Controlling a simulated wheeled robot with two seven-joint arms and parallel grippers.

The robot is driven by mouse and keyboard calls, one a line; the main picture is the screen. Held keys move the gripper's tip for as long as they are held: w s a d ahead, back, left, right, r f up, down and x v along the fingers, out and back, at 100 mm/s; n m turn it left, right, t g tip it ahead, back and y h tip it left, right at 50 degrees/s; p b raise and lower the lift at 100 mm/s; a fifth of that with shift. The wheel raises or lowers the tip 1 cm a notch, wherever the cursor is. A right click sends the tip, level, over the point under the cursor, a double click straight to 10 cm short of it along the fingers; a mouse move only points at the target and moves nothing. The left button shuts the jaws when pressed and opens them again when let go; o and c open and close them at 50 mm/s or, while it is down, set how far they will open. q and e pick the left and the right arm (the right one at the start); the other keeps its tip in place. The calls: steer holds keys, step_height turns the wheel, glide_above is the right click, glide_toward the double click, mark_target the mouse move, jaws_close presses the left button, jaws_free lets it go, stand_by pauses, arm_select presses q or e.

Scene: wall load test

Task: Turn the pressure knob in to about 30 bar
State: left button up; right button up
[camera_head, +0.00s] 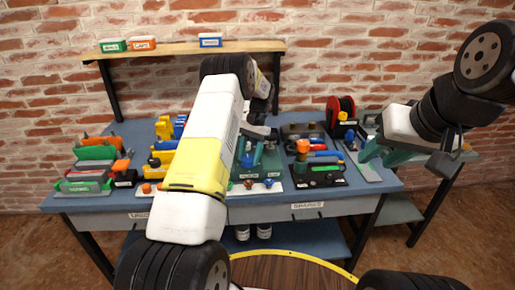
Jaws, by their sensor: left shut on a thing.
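A green pump unit (264,167) with labels on its front stands on the blue bench, partly behind my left arm. My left gripper (244,154) points down at this unit and is shut on a small blue knob (247,161), which looks like the pressure knob. The fingers and my arm hide most of the knob, and I cannot read its setting or any gauge. My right gripper (381,156) is open and empty, with its teal fingers apart, over the right end of the bench.
The blue bench (270,207) holds green and orange tools at left, yellow and blue parts behind my arm, and a black tray (318,177) with an orange-topped item right of the unit. A red reel (340,112) stands at back right. A shelf (170,49) carries small boxes.

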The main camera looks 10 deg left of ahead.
arm_select(q)
steer(key=o, duration=1.4)
steer(key=shift+v, duration=3.9)
